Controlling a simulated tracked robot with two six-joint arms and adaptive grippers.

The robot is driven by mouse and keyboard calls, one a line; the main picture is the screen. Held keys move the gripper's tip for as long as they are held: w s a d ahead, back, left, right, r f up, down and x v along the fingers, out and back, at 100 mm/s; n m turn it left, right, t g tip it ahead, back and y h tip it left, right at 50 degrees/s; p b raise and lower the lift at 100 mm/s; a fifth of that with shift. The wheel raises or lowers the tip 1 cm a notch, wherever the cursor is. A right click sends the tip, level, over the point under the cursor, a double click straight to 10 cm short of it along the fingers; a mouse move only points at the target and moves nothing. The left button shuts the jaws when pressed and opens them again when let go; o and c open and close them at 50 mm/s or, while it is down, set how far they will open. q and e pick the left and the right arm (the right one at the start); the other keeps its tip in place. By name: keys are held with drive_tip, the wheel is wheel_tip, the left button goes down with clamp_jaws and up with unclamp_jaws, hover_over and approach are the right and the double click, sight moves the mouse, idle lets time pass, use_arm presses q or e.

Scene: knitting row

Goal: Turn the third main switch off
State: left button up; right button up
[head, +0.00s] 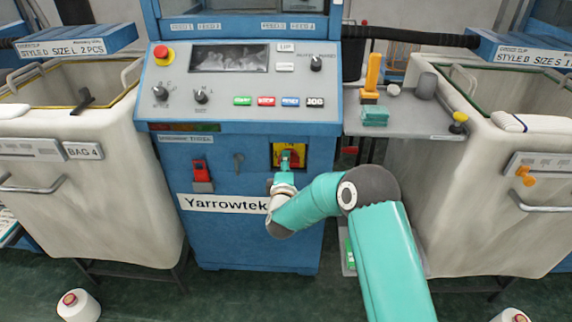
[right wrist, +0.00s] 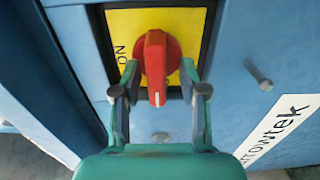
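The main switch is a red rotary handle on a yellow plate (head: 277,153), low on the front of the blue machine (head: 240,225). In the right wrist view the red handle (right wrist: 155,62) stands upright in the picture, and ON is lettered at the plate's left side. My right gripper (head: 286,176) is at the switch. In the right wrist view its two fingers (right wrist: 161,95) are open, one on each side of the handle, with visible gaps to it. The arm partly covers the switch in the head view. My left gripper is not in view.
A control panel (head: 225,108) with buttons and knobs juts out above the switch. A side shelf (head: 425,125) holds small items. Large pale bins (head: 85,190) (head: 470,195) flank the machine. A yarn cone (head: 78,306) stands on the floor at left.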

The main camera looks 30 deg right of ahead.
drive_tip(key=v, duration=1.2)
drive_tip(key=shift+d+f, duration=0.1)
